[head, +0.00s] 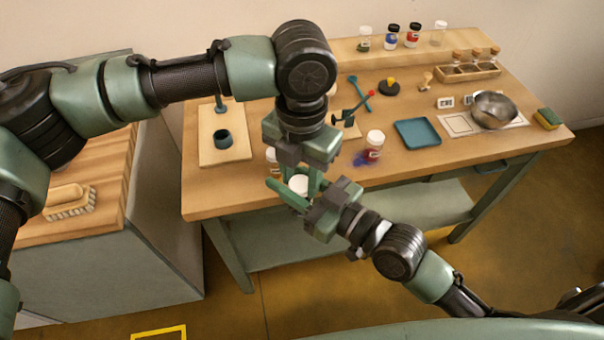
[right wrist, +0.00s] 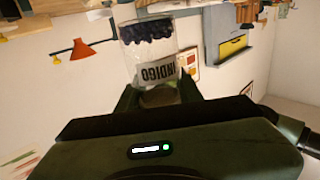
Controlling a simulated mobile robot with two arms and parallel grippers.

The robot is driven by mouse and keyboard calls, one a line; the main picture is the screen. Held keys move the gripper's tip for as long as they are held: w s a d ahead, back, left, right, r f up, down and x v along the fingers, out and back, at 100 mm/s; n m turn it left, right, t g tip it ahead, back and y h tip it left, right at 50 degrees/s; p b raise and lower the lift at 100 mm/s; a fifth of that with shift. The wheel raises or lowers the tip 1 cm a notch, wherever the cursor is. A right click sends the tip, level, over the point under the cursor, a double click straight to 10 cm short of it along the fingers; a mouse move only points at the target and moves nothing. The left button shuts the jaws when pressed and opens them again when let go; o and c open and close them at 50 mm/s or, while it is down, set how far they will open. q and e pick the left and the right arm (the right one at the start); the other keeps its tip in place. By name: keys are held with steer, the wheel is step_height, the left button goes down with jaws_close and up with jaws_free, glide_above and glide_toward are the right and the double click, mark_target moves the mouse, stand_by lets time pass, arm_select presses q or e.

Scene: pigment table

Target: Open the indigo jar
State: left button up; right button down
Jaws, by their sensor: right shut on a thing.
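The indigo jar (right wrist: 155,68) is clear glass with dark blue powder and a label reading INDIGO, which appears upside down in the right wrist view. Its white lid (head: 298,184) shows in the head view near the table's front edge. My right gripper (head: 293,192) is shut on the jar and comes in from the lower right. My left gripper (head: 300,172) points down from above, its fingers apart on either side over the lid. The fingers hide most of the jar's body in the head view.
A blue tray (head: 418,132) and a metal bowl (head: 494,110) lie farther right. A wooden board (head: 223,150) is at the left. The table's (head: 440,160) front right is clear.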

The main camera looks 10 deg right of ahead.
arm_select(q)
steer(key=shift+s+d, duration=0.1)
jaws_close()
steer(key=o, duration=1)
jaws_free()
steer(key=shift+r, duration=2.45)
steer(key=shift+c, duration=0.4)
step_height(320, 180, up, 3)
steer(key=shift+r, duration=0.1)
steer(key=shift+f, duration=4)
